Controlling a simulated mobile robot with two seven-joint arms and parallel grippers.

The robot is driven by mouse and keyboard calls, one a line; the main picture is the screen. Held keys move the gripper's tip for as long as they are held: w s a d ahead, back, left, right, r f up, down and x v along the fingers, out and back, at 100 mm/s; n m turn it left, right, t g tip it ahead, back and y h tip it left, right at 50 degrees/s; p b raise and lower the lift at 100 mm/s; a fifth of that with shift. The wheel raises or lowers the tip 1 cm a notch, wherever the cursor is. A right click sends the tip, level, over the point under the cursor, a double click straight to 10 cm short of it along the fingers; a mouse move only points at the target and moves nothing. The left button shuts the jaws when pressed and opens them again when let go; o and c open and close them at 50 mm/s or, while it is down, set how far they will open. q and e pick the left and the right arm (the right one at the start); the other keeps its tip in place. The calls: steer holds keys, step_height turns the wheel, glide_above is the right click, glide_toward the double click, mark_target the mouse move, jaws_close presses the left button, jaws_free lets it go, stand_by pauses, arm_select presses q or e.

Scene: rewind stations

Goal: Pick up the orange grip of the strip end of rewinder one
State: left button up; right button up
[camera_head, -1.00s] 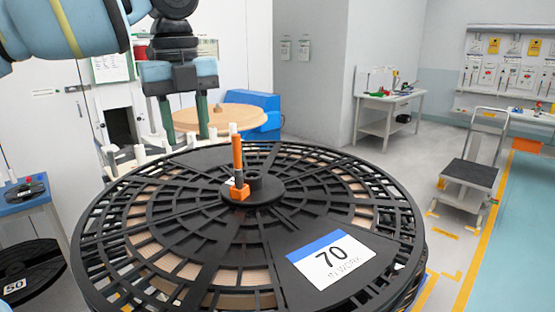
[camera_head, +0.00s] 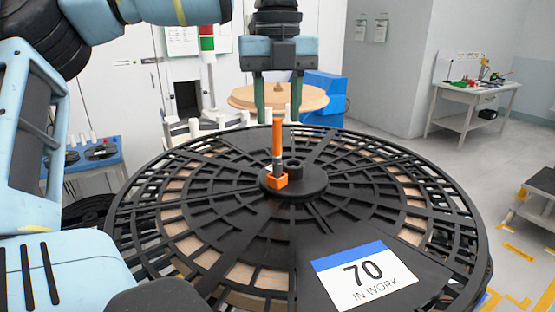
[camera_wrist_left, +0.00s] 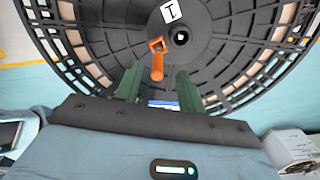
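The orange grip (camera_head: 277,140) stands upright at the hub of a large black slotted reel (camera_head: 225,240), with an orange block at its foot. My left gripper (camera_head: 279,120) is open, pointing down, its two dark green fingers apart. In the head view, the grip's top lines up between the fingertips. In the left wrist view, the orange grip (camera_wrist_left: 157,66) also lies between the open fingers of the left gripper (camera_wrist_left: 159,70). I cannot tell the exact depth gap; nothing is held. A white label marked 1 (camera_wrist_left: 171,12) sits near the hub. My right gripper is not in view.
Behind stand white posts (camera_head: 194,127), a round wooden disc (camera_head: 312,98) and a blue box (camera_head: 325,95). A blue bench (camera_head: 95,160) is at left, a table (camera_head: 474,92) at back right.

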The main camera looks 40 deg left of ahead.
mark_target(277, 136)
arm_select(q)
steer(key=shift+s+d+f+p, duration=0.1)
steer(key=shift+s+f+p, duration=0.1)
steer(key=shift+f, duration=1.1)
steer(key=shift+s+d+f+p, duration=0.1)
steer(key=shift+f+p, duration=0.05)
steer(key=shift+f, duration=1.15)
jaws_close()
